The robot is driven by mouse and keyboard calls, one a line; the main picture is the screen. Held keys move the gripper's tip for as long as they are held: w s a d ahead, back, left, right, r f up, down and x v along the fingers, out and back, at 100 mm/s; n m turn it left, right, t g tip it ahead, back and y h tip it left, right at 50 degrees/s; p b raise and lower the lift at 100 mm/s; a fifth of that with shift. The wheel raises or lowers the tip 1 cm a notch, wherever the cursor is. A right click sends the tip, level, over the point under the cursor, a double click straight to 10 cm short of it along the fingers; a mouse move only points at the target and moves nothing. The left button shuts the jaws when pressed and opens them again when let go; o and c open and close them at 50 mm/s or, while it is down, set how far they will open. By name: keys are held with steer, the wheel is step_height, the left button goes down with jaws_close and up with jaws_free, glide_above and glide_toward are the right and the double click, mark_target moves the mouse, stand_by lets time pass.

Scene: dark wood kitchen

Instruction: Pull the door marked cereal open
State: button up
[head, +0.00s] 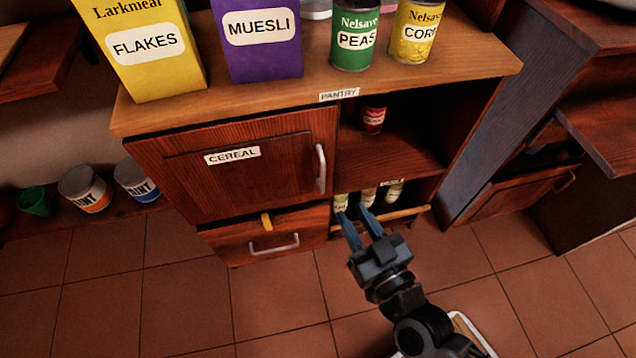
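The door marked CEREAL (240,175) is a dark wood panel on the left of the pantry cabinet, under the counter top. It looks shut, or nearly so. Its silver vertical bar handle (321,169) is at the door's right edge. My gripper (354,229) is below and to the right of the handle, in front of the lower part of the cabinet. Its two blue fingers are spread apart, with nothing seen between them. It appears clear of the handle.
A drawer (270,240) with a silver handle is below the door. Open shelves to the right hold a red can (373,119) and several bottles (368,196). A yellow FLAKES box (150,75), a purple MUESLI box (260,60) and cans stand on top. The tiled floor in front looks clear.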

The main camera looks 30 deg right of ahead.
glide_toward(324, 180)
steer(key=w, duration=0.3)
steer(key=shift+w+d+b, duration=0.2)
steer(key=shift+w+b, duration=0.1)
steer(key=shift+w, duration=1.6)
steer(key=shift+w+d+b, duration=0.25)
steer(key=shift+w+b, duration=0.05)
steer(key=shift+w, duration=1.6)
steer(key=shift+h, duration=0.3)
steer(key=shift+c, duration=0.4)
jaws_close()
